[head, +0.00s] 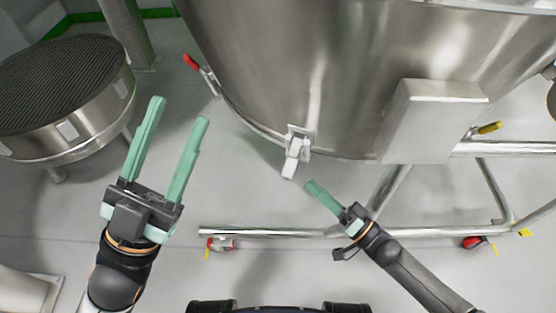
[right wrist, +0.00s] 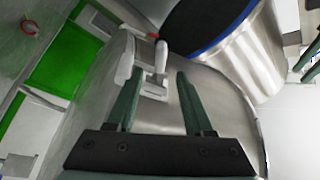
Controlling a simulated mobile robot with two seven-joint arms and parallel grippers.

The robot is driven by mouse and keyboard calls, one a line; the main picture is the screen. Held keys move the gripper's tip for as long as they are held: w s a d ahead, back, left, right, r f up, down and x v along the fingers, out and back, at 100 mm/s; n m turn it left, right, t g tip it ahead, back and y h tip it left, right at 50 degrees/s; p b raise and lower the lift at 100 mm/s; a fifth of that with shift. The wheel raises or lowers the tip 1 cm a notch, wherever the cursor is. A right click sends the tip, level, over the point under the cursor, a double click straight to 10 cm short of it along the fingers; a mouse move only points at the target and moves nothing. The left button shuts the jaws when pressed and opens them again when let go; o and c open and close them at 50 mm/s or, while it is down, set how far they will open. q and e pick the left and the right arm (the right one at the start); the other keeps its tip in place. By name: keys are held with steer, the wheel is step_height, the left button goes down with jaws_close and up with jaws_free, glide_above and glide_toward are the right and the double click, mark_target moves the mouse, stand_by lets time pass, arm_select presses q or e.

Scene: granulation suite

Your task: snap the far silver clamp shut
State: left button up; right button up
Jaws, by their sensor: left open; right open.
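A silver clamp (head: 297,143) sits on the lower rim of the big steel vessel (head: 290,70) in the head view. Its pale lever sticks out from the wall towards me. In the right wrist view the clamp (right wrist: 155,83) shows just beyond and between the fingertips, lever standing out. My right gripper (head: 316,192) is open and empty, a little below and right of the lever, seemingly apart from it. Its two fingers also show in the right wrist view (right wrist: 157,88). My left gripper (head: 180,109) is open and empty, left of the vessel.
A red-handled clamp (head: 203,75) is further left on the vessel rim. A steel box (head: 432,120) juts out right of the silver clamp. A round mesh-topped drum (head: 75,120) stands at left. The frame tube (head: 290,233) and castors lie below. Floor between is clear.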

mark_target(285, 162)
steer(key=b+x, duration=0.3)
steer(key=x, duration=0.8)
steer(key=shift+w+a, duration=0.15)
steer(key=shift+w, duration=0.05)
jaws_close()
stand_by(1.0)
